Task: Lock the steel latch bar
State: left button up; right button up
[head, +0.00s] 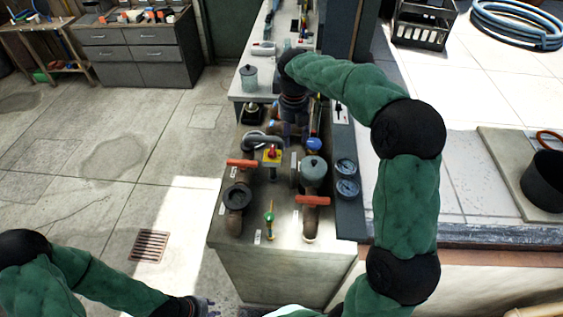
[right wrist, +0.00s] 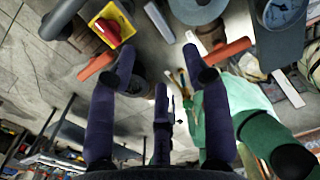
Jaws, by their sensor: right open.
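A grey bar (head: 262,141) with a bent end lies by a yellow box with a red knob (head: 272,153) on the bench. It may be the steel latch bar, but I cannot tell for sure. In the right wrist view a dark grey bar (right wrist: 62,18) shows beside the yellow box (right wrist: 122,18). My right gripper (head: 290,129) hangs over the far part of the bench, partly hidden by its own wrist. In the right wrist view its fingers (right wrist: 166,75) are spread and empty. My left gripper (head: 200,305) is at the bottom edge, away from the bench; its fingers are unclear.
Orange valve handles (head: 242,163) (head: 312,200), pipes and a grey round fitting (head: 313,168) crowd the bench (head: 275,265). Two gauges (head: 346,178) stand along its right side. A floor drain (head: 150,245) and open floor are to the left. A black crate (head: 424,24) is back right.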

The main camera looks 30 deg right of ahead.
aim_at(293, 158)
notch_tip(293, 158, down, 11)
jog(key=shift+r+b, duration=0.1)
jog(key=shift+b, duration=0.8)
grip_shut()
